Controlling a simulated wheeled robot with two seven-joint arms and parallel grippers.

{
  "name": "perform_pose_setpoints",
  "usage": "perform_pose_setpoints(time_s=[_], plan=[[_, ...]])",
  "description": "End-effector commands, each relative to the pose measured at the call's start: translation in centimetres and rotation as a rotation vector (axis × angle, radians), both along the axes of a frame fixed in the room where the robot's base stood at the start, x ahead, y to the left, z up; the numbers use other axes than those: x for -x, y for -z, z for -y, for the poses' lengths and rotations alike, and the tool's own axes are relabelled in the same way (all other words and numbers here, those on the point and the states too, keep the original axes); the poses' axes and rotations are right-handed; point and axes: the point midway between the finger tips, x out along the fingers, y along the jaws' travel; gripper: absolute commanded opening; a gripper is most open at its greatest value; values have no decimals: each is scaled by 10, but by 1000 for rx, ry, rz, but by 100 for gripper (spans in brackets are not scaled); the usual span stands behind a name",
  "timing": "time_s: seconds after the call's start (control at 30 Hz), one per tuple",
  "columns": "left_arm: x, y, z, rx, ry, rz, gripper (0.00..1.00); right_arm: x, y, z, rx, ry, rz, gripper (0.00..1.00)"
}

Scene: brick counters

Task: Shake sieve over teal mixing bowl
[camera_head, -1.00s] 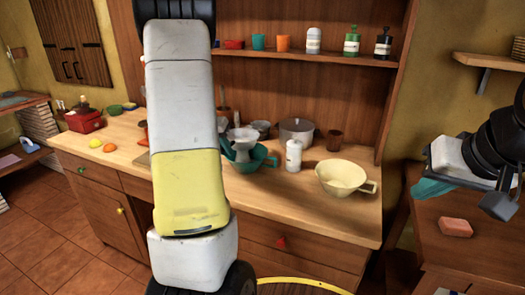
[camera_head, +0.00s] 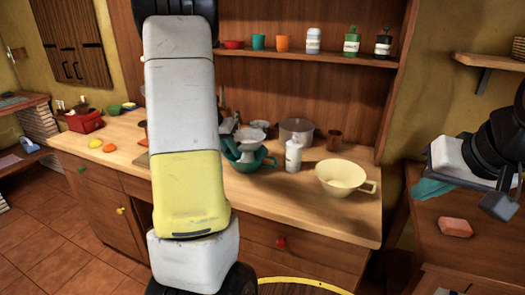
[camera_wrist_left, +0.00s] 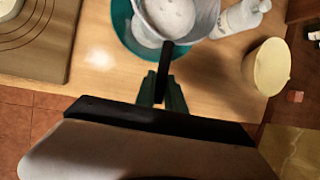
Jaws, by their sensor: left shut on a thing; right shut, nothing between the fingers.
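My left gripper (camera_wrist_left: 163,92) is shut on the dark handle of the sieve (camera_wrist_left: 186,36), which holds white powder. In the left wrist view the sieve is over the teal mixing bowl (camera_wrist_left: 123,22) and hides part of it. White powder also shows below the sieve, at its left side. In the head view the teal bowl (camera_head: 262,163) stands on the counter, with the sieve (camera_head: 249,134) above it. My left arm hides most of the left gripper there. My right gripper (camera_head: 500,206) is shut and empty at the far right, away from the bowl.
A white bottle (camera_head: 293,156) stands just right of the bowl, and a cream bowl (camera_head: 343,176) is further right. A wooden board (camera_wrist_left: 40,35) lies left of the bowl.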

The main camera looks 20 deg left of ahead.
Motion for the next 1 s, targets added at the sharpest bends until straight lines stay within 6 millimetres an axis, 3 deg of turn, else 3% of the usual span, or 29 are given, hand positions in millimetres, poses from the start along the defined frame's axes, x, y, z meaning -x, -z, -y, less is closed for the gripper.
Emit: perform_pose_setpoints(time_s=[0.1,0.2,0.5,0.77,1.0], plan=[[-1,1,-18,-1,-5,-1,0,0,0,0,0,0,0,0],[-2,0,-23,0,-1,1,0,0,0,0,0,0,0,0],[1,0,5,0,-1,0,0,0,0,0,0,0,0,0],[-2,0,-24,-1,-4,0,0,0,0,0,0,0,0,0],[0,0,2,0,3,1,0,0,0,0,0,0,0,0]])
